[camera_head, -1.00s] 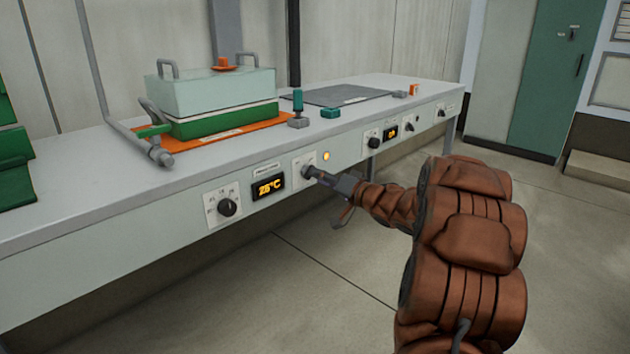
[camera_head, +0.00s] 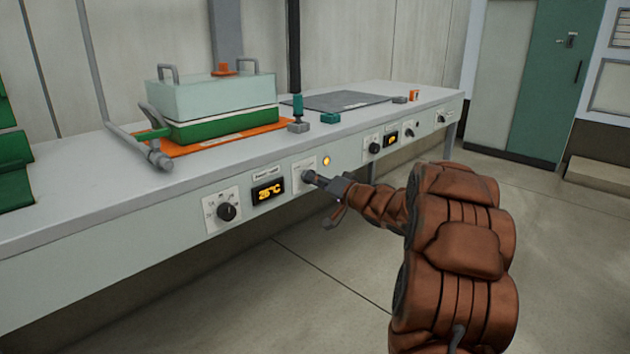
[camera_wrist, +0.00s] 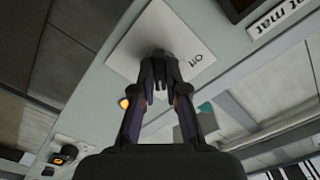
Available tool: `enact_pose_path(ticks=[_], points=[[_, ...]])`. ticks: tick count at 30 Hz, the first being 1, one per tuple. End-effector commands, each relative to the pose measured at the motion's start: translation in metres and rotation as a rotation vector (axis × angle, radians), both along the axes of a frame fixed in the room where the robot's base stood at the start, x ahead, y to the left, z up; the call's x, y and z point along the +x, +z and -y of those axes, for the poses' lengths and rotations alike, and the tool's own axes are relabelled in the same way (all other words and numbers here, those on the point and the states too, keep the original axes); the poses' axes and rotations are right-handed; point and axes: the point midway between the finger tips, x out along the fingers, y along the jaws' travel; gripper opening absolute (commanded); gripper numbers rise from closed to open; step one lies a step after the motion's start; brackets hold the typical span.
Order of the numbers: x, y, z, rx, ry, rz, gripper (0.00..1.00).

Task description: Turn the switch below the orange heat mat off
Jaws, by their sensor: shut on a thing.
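The orange heat mat (camera_head: 190,146) lies on the bench under a green tray with a pale lid. Below it, on the bench's front panel, is the white switch plate (camera_head: 299,165), right of a lit temperature display (camera_head: 268,191). My gripper (camera_head: 311,178) is at this plate. In the wrist view my gripper (camera_wrist: 160,82) is shut on the dark switch knob (camera_wrist: 161,56), and the word "off" shows on the plate (camera_wrist: 135,45). The fingers hide much of the knob, so its exact angle is unclear. An amber lamp (camera_head: 326,161) right of the plate is lit.
A dial (camera_head: 227,212) sits left of the display. A second set of controls (camera_head: 391,140) is farther right along the panel, below a dark grey mat (camera_head: 345,101). The floor (camera_head: 330,270) in front of the bench is clear.

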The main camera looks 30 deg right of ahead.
Motion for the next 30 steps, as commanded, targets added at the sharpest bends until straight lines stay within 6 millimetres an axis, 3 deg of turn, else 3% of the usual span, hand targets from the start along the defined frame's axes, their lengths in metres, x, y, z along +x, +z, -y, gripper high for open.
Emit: enact_pose_path(ticks=[16, 30], points=[[-0.0003, 0.0023, 0.0003, -0.061, 0.0, 0.013, 0.0], [0.0, 0.0024, 0.0007, -0.429, 0.001, 0.097, 0.0]])
